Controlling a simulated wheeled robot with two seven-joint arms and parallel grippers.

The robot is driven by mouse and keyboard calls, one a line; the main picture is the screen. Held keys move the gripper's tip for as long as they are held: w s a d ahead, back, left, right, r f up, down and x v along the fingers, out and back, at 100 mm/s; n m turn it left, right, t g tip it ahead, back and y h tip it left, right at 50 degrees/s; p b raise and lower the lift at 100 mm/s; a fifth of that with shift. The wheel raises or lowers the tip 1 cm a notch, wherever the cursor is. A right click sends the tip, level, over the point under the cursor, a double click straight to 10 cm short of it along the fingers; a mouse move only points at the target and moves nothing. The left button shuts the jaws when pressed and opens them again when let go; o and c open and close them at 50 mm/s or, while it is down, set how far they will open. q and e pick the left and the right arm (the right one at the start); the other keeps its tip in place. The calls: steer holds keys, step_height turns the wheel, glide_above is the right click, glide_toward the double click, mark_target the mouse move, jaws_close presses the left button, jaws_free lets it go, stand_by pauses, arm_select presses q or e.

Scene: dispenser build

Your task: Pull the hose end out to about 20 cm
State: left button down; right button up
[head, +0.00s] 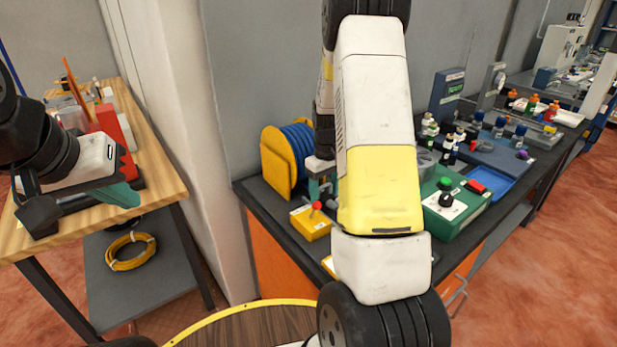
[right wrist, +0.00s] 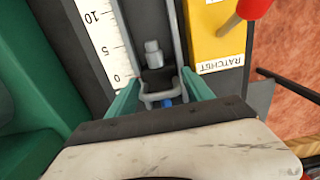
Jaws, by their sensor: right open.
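The hose reel, a yellow frame (head: 277,160) wound with blue hose (head: 299,148), stands at the left end of the dark bench. In the right wrist view the hose end is a grey metal fitting (right wrist: 153,52), with a bit of blue hose (right wrist: 167,103) showing near a grey bracket. My right gripper (right wrist: 160,85) is open, its green fingers on either side of the bracket and hose. In the head view it (head: 321,187) is beside the reel, partly hidden by my arm. My left gripper (head: 85,200) is over the wooden table; its finger gap is unclear.
A white scale (right wrist: 97,40) marked 0, 5, 10 lies beside the fitting. A yellow ratchet box (head: 312,222) with a red knob stands close to the right gripper. A green control box (head: 460,206) stands farther right. Wooden table (head: 165,165) with several items is at left.

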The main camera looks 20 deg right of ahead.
steer(key=shift+c, duration=0.2)
jaws_close()
steer(key=shift+s+d, duration=0.95)
steer(key=shift+s, duration=1.7)
steer(key=shift+s+d, duration=0.95)
steer(key=shift+s, duration=1.75)
steer(key=shift+s+d, duration=0.95)
steer(key=shift+s, duration=1.7)
steer(key=shift+s+d+r, duration=0.1)
steer(key=shift+s+d, duration=0.2)
steer(key=shift+s, duration=0.45)
steer(key=shift+s+d, duration=0.25)
steer(key=shift+s, duration=0.45)
steer(key=shift+o, duration=1.7)
jaws_free()
